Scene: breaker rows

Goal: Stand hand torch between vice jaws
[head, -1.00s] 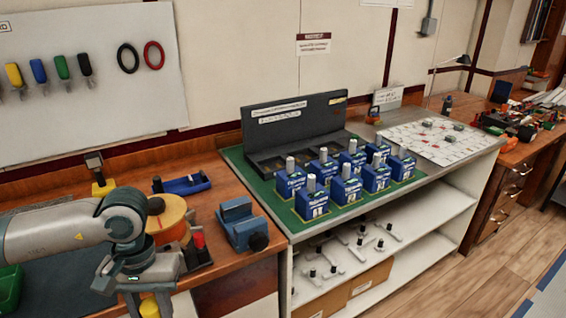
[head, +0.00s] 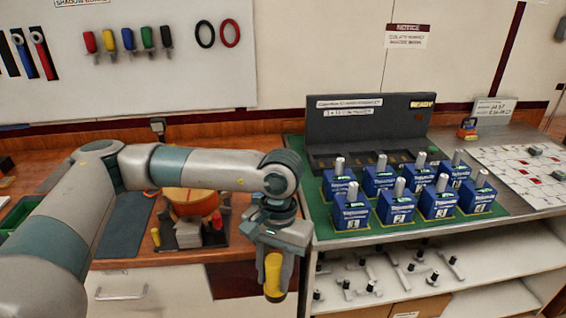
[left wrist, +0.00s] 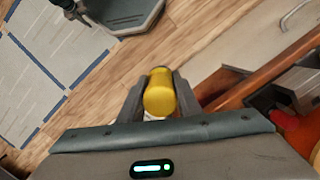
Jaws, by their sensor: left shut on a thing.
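The hand torch is a yellow cylinder with a dark lower end (head: 273,275), hanging roughly upright in the head view. My left gripper (head: 275,262) is shut on it, with a finger on each side. In the left wrist view the yellow end of the torch (left wrist: 160,92) sits between the two fingers, with wooden floor beyond. The gripper is at the bench's front edge, left of the shelf unit. The blue vice is not visible in the head view now; my arm and gripper cover its place right of the orange spool. My right gripper is not in view.
An orange spool (head: 193,203) and a red-tipped item (head: 217,220) stand on the bench left of the gripper. Several blue numbered boxes (head: 397,206) with pale posts stand on a green mat right of it. Small T-shaped parts (head: 365,287) lie on the shelf below.

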